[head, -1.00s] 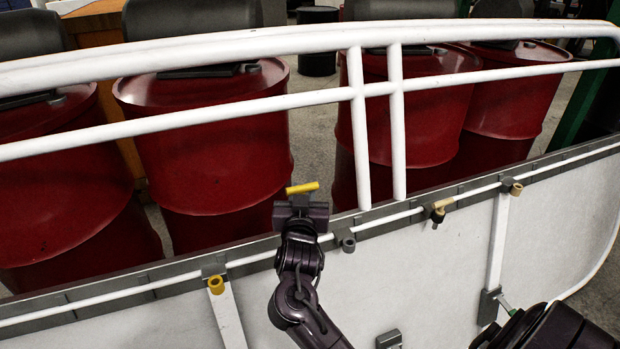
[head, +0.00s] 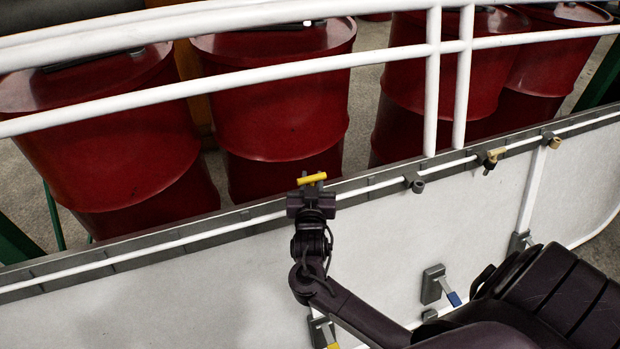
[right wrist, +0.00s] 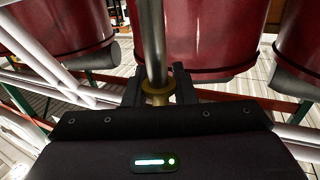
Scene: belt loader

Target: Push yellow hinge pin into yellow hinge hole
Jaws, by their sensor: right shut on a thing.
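The yellow hinge pin (head: 312,178) shows as a short yellow bar at the tip of my right gripper (head: 311,190). The gripper is shut on it, over the top edge of the white panel. In the right wrist view, a yellow part (right wrist: 157,88) sits between the two dark fingers, with a grey metal rod rising from it; I cannot tell whether the rod belongs to the pin. The yellow hinge hole is not visible now; my right gripper and wrist cover that stretch of edge. My left gripper is not in view.
The white panel (head: 150,300) has a grey edge with a grey ring (head: 418,185), a tan-and-black fitting (head: 490,160) and a tan-yellow ring (head: 555,143). White rails (head: 300,83) cross above it. Red drums (head: 283,110) stand behind. A blue-tipped latch (head: 440,286) sits on the panel.

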